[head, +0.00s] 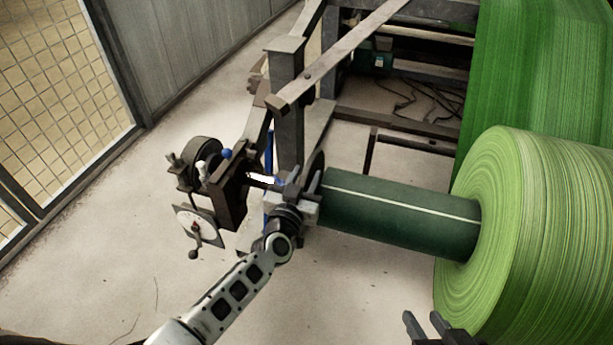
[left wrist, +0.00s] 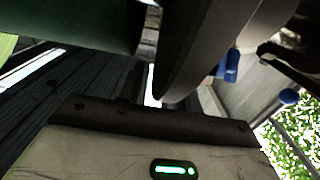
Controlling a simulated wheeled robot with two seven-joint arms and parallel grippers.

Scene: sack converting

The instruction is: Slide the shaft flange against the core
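The core (head: 395,212) is a dark green cylinder with a pale stripe, running left from the large green roll. The flange (head: 317,160) is a dark disc at the core's left end, partly hidden behind my left gripper (head: 301,180). In the left wrist view the flange (left wrist: 200,45) stands beside the core (left wrist: 70,25), with a narrow gap between them. The bright shaft (head: 262,179) shows left of my gripper. My left gripper's fingers are at the flange; whether they are closed on it is unclear. My right gripper (head: 426,325) is open and empty at the bottom edge.
The green roll (head: 530,230) fills the right side. A dark bearing stand with a dial (head: 196,226) and blue and white knobs is left of the shaft. A grey steel post (head: 288,110) and sloping bar (head: 340,55) rise behind. The floor at lower left is clear.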

